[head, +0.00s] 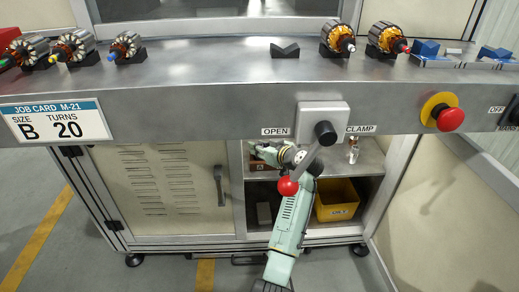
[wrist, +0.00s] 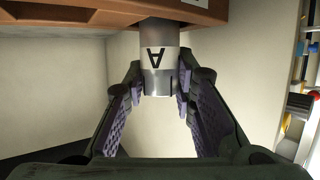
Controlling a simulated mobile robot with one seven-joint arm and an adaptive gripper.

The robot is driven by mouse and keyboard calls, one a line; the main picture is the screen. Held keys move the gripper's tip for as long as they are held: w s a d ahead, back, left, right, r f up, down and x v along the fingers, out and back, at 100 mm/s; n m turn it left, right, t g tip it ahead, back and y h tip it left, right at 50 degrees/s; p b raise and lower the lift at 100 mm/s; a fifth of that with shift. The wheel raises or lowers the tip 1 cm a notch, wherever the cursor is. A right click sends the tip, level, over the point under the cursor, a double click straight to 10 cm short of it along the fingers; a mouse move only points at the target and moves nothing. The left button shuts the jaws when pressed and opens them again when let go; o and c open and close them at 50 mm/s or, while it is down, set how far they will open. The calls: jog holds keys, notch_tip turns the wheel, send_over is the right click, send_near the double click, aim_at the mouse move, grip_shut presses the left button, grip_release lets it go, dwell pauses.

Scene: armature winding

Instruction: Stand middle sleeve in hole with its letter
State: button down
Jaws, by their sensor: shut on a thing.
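A grey metal sleeve (wrist: 158,82) with a white band and a black letter A, upside down in the picture, is in the wrist view. My gripper (wrist: 162,92) is shut on this sleeve, one dark finger with a purple ribbed pad on each side. The sleeve's upper end in the picture meets a brown wooden block (wrist: 100,12); I cannot tell whether it sits in a hole there. In the head view, the brown block (head: 257,164) is partly visible on the cabinet shelf, and my arm hides most of that spot. The other sleeves and letters cannot be made out.
The open cabinet holds a yellow bin (head: 337,201) below and a small metal item (head: 353,151) on the shelf at right. The red-knobbed clamp lever (head: 301,172) hangs before my arm. Armatures line the bench (head: 215,75) above. The job card (head: 55,121) reads B, 20.

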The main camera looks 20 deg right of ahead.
jog(key=shift+f, duration=0.5)
jog(key=shift+f, duration=0.2)
jog(key=c, duration=1.3)
grip_release()
jog(key=shift+c, duration=0.2)
jog(key=shift+r, duration=0.15)
jog(key=v, duration=1.2)
jog(key=shift+r, duration=0.1)
